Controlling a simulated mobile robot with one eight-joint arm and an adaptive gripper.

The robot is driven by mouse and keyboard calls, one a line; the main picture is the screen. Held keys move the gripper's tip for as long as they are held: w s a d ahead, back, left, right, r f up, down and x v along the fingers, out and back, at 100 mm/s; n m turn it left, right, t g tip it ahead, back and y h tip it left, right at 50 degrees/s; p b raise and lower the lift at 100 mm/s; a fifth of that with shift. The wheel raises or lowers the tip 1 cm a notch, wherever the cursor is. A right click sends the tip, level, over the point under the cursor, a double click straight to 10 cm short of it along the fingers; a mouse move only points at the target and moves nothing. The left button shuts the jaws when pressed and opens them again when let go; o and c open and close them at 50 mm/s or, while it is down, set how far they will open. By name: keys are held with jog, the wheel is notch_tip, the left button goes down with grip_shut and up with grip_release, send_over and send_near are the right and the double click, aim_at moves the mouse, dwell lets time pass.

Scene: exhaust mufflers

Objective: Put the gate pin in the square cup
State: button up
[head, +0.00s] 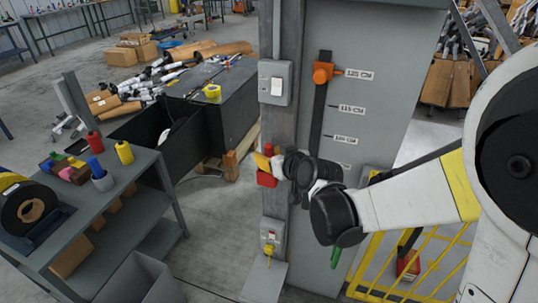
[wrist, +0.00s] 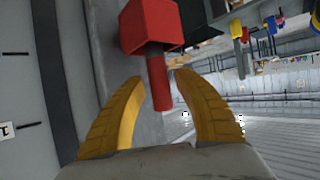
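A red piece with a square block and a round peg (wrist: 152,30), which looks like the gate pin, is in front of my gripper (wrist: 160,78) in the wrist view. The peg reaches down between the two yellow fingers, with a narrow gap on each side. The fingers look open. In the head view the red piece (head: 267,180) is beside the grey post, close to my gripper (head: 266,157). What holds it up is hidden.
The bench (head: 140,172) also carries red and yellow bottles (head: 124,152), small coloured blocks and a black roll (head: 25,212). The post (head: 285,100) and marked panel (head: 375,70) stand close to my arm. A yellow barred gate (head: 430,255) is at lower right. Floor shows between bench and post.

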jog(key=shift+r+p, duration=0.3)
jog(key=s+d+r+m+g+h+p, duration=0.2)
jog(key=s+d+r, duration=0.1)
jog(key=s+d, duration=0.6)
jog(key=s+d+r+m+g+h+p, duration=0.1)
jog(key=s+d, duration=0.8)
jog(key=s, duration=0.9)
notch_tip(320, 180, up, 2)
jog(key=shift+r+m+g+h+p, duration=0.1)
jog(key=shift+m+g+h+p, duration=0.25)
jog(key=shift+m+g+h, duration=0.6)
jog(key=shift+s+d+h, duration=0.1)
jog(key=shift+h, duration=0.15)
